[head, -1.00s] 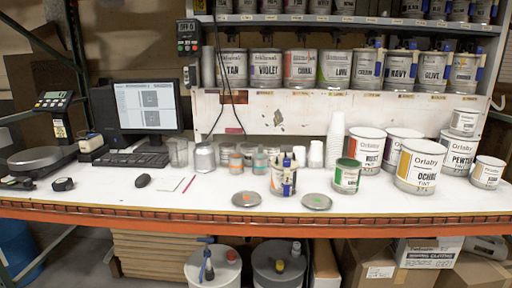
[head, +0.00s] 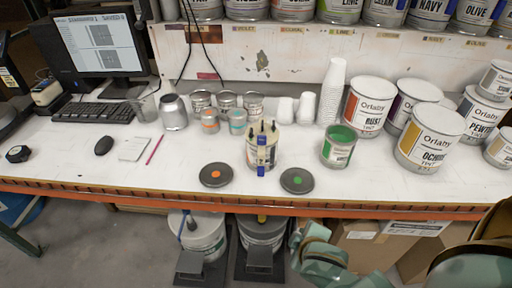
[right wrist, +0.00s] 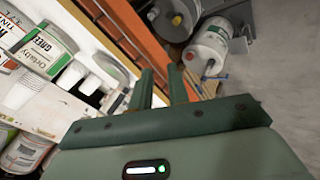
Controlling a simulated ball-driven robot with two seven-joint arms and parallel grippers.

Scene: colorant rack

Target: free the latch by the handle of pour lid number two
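A small pale can (head: 250,152) stands mid-table with a pour lid on top. The lid has dark upright parts and a blue handle (head: 262,156) at its front. I cannot read a number on it, nor tell whether its latch is free. Under the table, a left pail (head: 208,238) has a blue part on its lid, and a right pail (head: 262,236) has a yellow one. My right gripper (right wrist: 161,85) is open and empty beside the orange table edge in the right wrist view. Only part of my right arm shows in the head view, at bottom right. My left gripper is out of view.
Two round dark lids (head: 216,175) (head: 298,181) lie at the front edge. A green-topped can (head: 339,146) and larger Orlaby cans (head: 430,138) stand right. The orange beam (head: 120,190) edges the table. Cardboard boxes (head: 362,240) sit below.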

